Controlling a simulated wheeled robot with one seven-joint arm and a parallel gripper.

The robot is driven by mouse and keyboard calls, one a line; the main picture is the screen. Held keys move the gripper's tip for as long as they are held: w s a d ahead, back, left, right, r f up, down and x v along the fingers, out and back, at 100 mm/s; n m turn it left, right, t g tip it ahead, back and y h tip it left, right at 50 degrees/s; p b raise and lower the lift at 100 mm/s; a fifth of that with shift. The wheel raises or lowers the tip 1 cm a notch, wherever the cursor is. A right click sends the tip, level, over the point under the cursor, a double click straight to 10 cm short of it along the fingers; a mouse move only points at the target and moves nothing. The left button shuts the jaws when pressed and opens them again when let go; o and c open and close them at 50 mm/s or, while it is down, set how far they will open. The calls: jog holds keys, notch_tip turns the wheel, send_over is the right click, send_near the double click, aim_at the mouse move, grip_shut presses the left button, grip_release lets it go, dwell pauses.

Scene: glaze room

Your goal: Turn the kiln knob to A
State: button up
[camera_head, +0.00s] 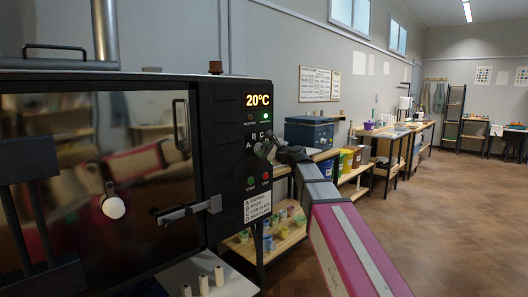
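The kiln (190,90) fills the left side, with a dark control panel (259,115) on its right edge. The panel shows an orange 20°C readout (258,100) and a lit green lamp below it. White letters A (249,145), B and C arc around the knob's place; A is at the left. My gripper (264,150) is at the panel, right at these letters, and reaches in from the right. It covers the knob, so I cannot see the knob's pointer or whether the fingers grip it. Finger opening is too small to tell.
Green and red buttons (265,177) sit below my gripper, above a white label (257,207) listing A to D. A latch handle (187,211) sticks out from the kiln front. The wooden floor (440,210) at right is clear.

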jog(key=shift+n, duration=0.3)
jog(key=n, duration=0.4)
jog(key=shift+n, duration=2.1)
jog(key=o, duration=0.9)
jog(key=v, duration=1.1)
jog(key=shift+w, duration=0.1)
